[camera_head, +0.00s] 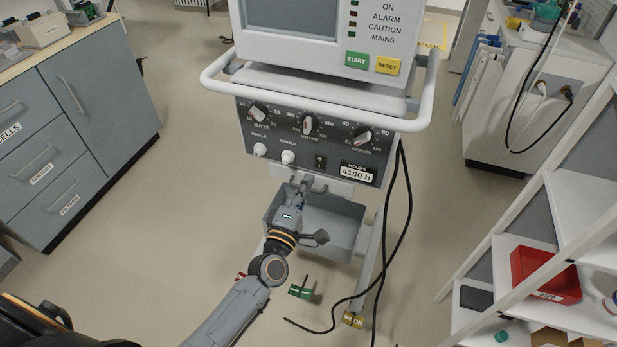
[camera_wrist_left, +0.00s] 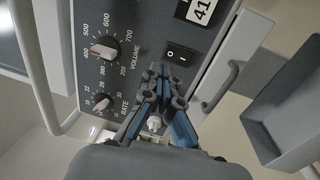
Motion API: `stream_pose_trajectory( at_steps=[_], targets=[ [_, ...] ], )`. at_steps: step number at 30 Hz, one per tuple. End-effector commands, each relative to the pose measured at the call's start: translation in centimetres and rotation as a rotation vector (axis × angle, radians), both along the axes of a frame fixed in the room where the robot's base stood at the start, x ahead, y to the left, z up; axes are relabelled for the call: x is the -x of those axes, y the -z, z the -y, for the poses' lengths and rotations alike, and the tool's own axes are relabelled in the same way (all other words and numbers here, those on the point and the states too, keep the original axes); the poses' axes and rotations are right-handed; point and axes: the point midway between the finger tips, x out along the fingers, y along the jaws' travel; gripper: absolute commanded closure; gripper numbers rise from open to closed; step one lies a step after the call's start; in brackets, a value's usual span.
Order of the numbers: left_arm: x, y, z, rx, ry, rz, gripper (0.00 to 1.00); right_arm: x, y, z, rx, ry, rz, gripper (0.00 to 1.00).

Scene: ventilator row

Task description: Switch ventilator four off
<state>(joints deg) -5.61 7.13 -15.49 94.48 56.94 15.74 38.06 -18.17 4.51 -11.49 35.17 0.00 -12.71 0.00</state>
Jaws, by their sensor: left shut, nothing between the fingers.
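A ventilator (camera_head: 308,88) stands in front of me; I see no number on it. Its dark control panel (camera_head: 285,140) has three knobs, two white round fittings and a black rocker switch (camera_head: 320,162) left of the hours counter (camera_head: 358,172). The rocker switch (camera_wrist_left: 178,53) also shows in the left wrist view, marked with a line and a circle. My left gripper (camera_head: 306,182) is shut and empty, just below the panel in the head view. In the left wrist view its fingertips (camera_wrist_left: 160,68) are close beside the switch; I cannot tell if they touch. My right gripper is out of view.
A grey bin (camera_head: 345,228) hangs below the panel, behind my left arm. A white rail (camera_head: 300,104) curves around the unit. Black cables (camera_head: 405,215) hang at its right. Drawers (camera_head: 75,130) stand left; a white shelf with a red bin (camera_head: 545,275) stands right.

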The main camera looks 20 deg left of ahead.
Motion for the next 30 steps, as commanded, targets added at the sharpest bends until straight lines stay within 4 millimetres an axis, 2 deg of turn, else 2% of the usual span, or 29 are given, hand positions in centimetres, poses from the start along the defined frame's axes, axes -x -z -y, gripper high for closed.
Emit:
stream_pose_trajectory(
  at_steps=[7,12,21,30],
  targets=[
    [4.3,-0.4,-0.3,-0.002,-0.001,-0.002,1.0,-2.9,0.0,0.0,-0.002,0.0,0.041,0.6],
    [6.3,-0.6,-0.4,-0.002,0.0,-0.002,1.0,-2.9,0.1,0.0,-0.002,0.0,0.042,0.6],
    [7.0,-0.8,-0.5,-0.002,0.0,-0.001,1.0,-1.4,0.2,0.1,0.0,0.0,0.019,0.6],
    [6.9,-0.8,-0.5,-0.001,0.0,-0.001,1.0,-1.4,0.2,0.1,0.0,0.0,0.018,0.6]
  ],
)
